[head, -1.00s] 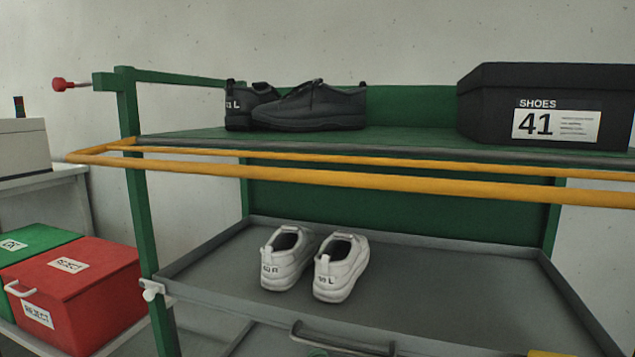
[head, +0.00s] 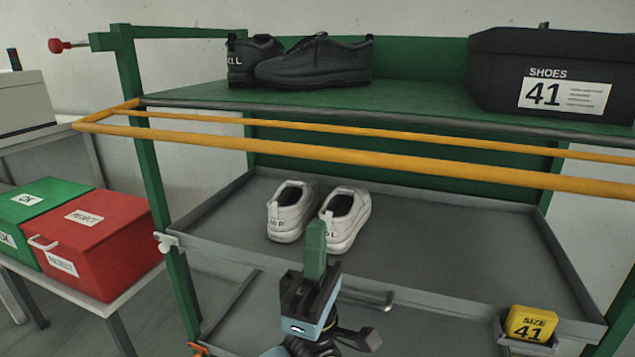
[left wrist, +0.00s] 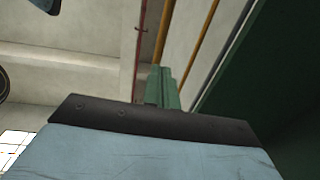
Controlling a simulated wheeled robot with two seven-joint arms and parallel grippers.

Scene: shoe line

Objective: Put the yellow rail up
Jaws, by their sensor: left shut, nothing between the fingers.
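The yellow rail (head: 330,155) is a long bar frame running across the front of the green rack. It sticks out toward me just below the upper shelf's front edge, and its right end runs out of the head view. My left gripper (head: 315,240) is shut and empty, its green fingers pointing up. In the head view it is below the rail, in front of the white shoes (head: 318,218). In the left wrist view the green fingers (left wrist: 163,88) show together, with a yellow bar (left wrist: 197,45) beyond them. My right gripper is not in view.
Black shoes (head: 310,62) and a black size 41 box (head: 550,75) stand on the upper shelf (head: 410,95). The white shoes stand on the grey tray (head: 450,235). A yellow size block (head: 531,323) is at the tray's front right. Red (head: 95,240) and green (head: 40,205) boxes stand left.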

